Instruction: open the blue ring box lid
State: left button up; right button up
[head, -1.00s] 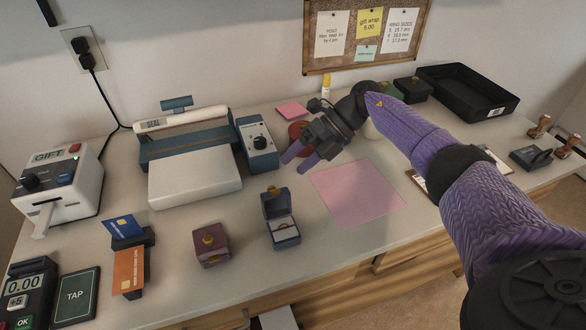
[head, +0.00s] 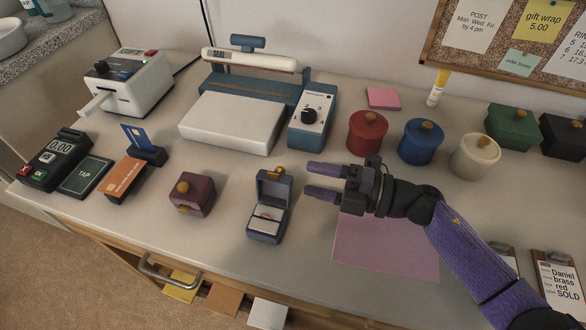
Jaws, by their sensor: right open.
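The blue ring box (head: 266,222) stands on the counter near the front edge. Its lid (head: 274,188) is raised upright, with a brass knob at the top. My left gripper is not in view.
A closed maroon box (head: 192,194) stands left of the blue box. A pink sheet (head: 388,247) lies under my right arm. Red (head: 367,134), blue (head: 421,143) and cream (head: 475,156) round pots stand behind it. A sealer (head: 232,122) and dial unit (head: 312,117) stand at the back.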

aim_at(279, 168)
jog(key=b+x, duration=0.1)
jog(key=x, duration=0.5)
jog(key=shift+w+a, duration=0.1)
jog(key=shift+a, duration=0.3)
grip_shut()
